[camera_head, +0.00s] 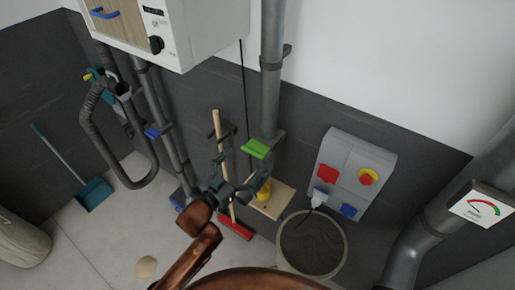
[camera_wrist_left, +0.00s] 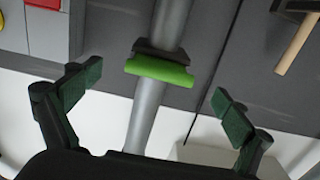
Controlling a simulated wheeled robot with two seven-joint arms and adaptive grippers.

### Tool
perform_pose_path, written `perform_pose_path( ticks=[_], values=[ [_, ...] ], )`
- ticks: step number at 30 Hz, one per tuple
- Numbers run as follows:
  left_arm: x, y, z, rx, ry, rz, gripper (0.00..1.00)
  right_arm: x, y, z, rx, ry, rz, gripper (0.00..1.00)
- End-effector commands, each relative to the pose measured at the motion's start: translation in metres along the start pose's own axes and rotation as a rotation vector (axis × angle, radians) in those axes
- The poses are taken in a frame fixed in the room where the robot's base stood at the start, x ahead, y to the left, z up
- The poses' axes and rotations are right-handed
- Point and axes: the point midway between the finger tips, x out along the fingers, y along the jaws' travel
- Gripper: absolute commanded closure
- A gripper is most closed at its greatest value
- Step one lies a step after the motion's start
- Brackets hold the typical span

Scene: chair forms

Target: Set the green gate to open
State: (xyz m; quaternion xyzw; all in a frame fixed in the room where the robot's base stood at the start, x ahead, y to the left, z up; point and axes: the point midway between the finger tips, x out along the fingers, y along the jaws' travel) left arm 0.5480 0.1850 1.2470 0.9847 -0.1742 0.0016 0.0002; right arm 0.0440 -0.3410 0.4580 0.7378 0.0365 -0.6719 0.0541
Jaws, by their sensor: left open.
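The green gate (camera_head: 257,148) is a bright green tab sticking out of a grey vertical pipe (camera_head: 271,75) on the back wall. In the left wrist view the green gate (camera_wrist_left: 160,72) lies across the pipe, ahead of my fingers and roughly midway between them. My left gripper (camera_head: 243,172) is open and empty, just below and left of the gate in the head view. Its two green-padded fingers show spread apart in the left wrist view (camera_wrist_left: 157,100), with no visible contact with the gate. My right gripper is not in view.
A control box (camera_head: 345,195) with red, blue and yellow buttons is on the wall at right. A bucket (camera_head: 312,262) stands below. A wooden-handled broom (camera_head: 221,150) leans behind my gripper. Blue tabs (camera_head: 153,133) mark pipes at left. A white cabinet (camera_head: 195,30) hangs above.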

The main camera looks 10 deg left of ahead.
Motion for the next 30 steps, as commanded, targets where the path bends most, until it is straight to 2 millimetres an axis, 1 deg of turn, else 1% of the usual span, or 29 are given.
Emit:
perform_pose_path(
  ticks=[1, 6, 9, 12, 17, 24, 30],
  values=[
    [0.008, 0.000, -0.002, 0.000, 0.001, 0.000, 0.04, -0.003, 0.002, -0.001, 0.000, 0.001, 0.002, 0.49],
    [0.036, 0.000, -0.002, -0.001, 0.000, 0.000, 0.04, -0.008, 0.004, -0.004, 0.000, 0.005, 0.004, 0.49],
    [0.050, 0.000, -0.001, 0.000, -0.001, 0.000, 0.04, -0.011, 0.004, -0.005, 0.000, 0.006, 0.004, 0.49],
    [0.060, 0.000, 0.000, -0.001, -0.002, -0.001, 0.04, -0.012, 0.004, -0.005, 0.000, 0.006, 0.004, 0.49],
    [0.067, 0.000, 0.001, -0.001, -0.003, -0.001, 0.04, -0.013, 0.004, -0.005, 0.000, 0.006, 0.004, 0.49],
    [0.067, 0.000, 0.001, 0.000, -0.003, -0.001, 0.05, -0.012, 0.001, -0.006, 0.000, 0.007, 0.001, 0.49],
    [0.067, 0.000, 0.001, 0.000, -0.003, -0.001, 0.18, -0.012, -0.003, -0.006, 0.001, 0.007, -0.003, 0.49]
  ],
)
